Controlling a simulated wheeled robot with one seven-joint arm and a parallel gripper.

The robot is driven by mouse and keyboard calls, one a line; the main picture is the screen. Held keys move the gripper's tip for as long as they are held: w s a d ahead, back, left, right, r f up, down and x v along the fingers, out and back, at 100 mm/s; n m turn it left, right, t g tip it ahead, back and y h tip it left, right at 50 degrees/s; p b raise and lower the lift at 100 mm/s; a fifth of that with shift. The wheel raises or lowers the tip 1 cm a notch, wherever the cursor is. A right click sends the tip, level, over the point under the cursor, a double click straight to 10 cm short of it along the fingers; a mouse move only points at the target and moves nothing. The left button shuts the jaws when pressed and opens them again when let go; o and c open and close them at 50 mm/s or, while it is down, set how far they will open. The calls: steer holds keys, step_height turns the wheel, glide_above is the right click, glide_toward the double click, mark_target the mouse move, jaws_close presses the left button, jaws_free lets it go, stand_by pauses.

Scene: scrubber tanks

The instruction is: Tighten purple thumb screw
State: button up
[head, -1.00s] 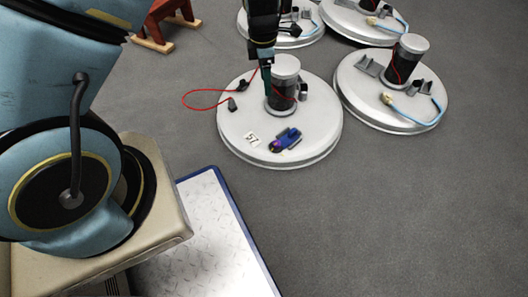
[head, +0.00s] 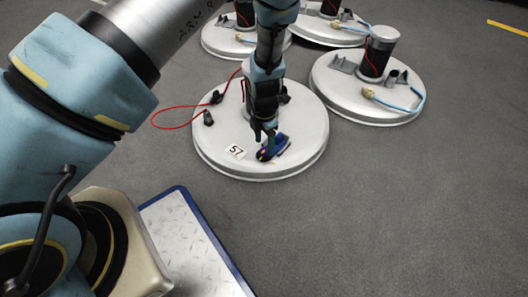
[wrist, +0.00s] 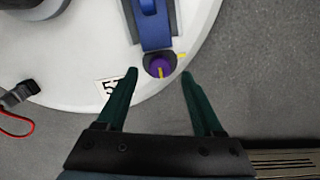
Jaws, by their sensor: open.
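The purple thumb screw (wrist: 158,68) shows in the wrist view at the end of a blue fitting (wrist: 151,25), with a yellow mark on it. The fitting sits on the white round tank lid marked 57 (head: 212,152). My gripper (wrist: 159,73) is open, its two dark green fingers on either side of the screw in the picture, apart from it. In the head view my gripper (head: 264,138) points down over the screw and partly covers it. How high the fingertips are above the lid I cannot tell.
A dark post with a white cap and a loose red cable (head: 165,107) are on the same lid. Other lids (head: 366,98) with posts and blue cables stand behind and to the right. Grey floor (head: 400,220) is clear at the front right. A blue-edged plate (head: 195,240) lies front left.

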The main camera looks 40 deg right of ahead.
mark_target(263, 154)
steer(key=shift+f+b, duration=0.5)
steer(key=shift+f, duration=0.95)
steer(key=shift+c, duration=0.2)
jaws_close()
